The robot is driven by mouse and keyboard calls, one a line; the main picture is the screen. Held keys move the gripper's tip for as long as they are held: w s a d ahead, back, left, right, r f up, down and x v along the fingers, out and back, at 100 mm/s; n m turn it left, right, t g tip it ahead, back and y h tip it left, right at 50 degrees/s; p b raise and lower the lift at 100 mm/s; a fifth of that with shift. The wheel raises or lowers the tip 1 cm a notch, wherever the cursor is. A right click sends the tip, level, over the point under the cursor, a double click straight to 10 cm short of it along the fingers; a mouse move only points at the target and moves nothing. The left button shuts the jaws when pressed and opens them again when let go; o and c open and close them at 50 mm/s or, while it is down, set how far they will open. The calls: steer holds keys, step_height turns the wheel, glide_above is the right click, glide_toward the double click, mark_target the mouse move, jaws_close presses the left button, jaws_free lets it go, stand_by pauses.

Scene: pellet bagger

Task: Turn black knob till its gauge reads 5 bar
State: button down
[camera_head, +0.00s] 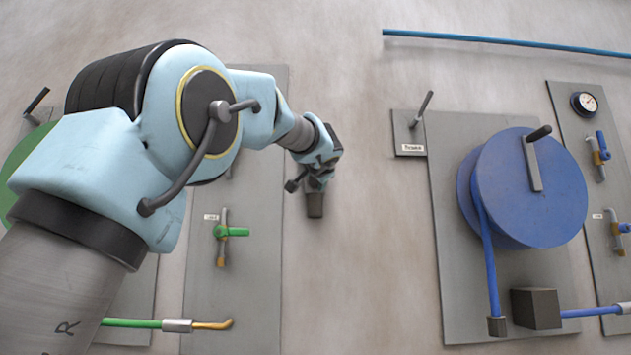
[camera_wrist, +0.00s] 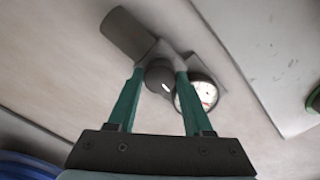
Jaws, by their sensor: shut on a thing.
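The black knob (camera_wrist: 157,74) sits between the two teal fingers of my gripper (camera_wrist: 160,80) in the wrist view, and my gripper is shut on it. The knob has a small white mark. The round white gauge (camera_wrist: 200,98) sits right beside the knob, partly covered by the right finger. It has some red on its face, but its needle and figures are too small to read. A dark grey cylinder (camera_wrist: 128,33) joins the knob's body; it also shows in the head view (camera_head: 315,205) below my wrist. My arm hides the knob and gauge in the head view.
A green-handled valve (camera_head: 232,231) is on the grey panel left of my wrist. A blue reel (camera_head: 535,188) with a crank stands out at right. Another gauge (camera_head: 584,102) and blue valves (camera_head: 602,145) are at far right.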

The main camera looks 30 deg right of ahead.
steer(key=shift+m, duration=0.9)
steer(key=shift+c, duration=1.5)
jaws_free()
steer(key=b+v, duration=0.4)
steer(key=v, duration=0.6)
steer(key=shift+s+a, duration=0.2)
steer(key=shift+s, duration=0.15)
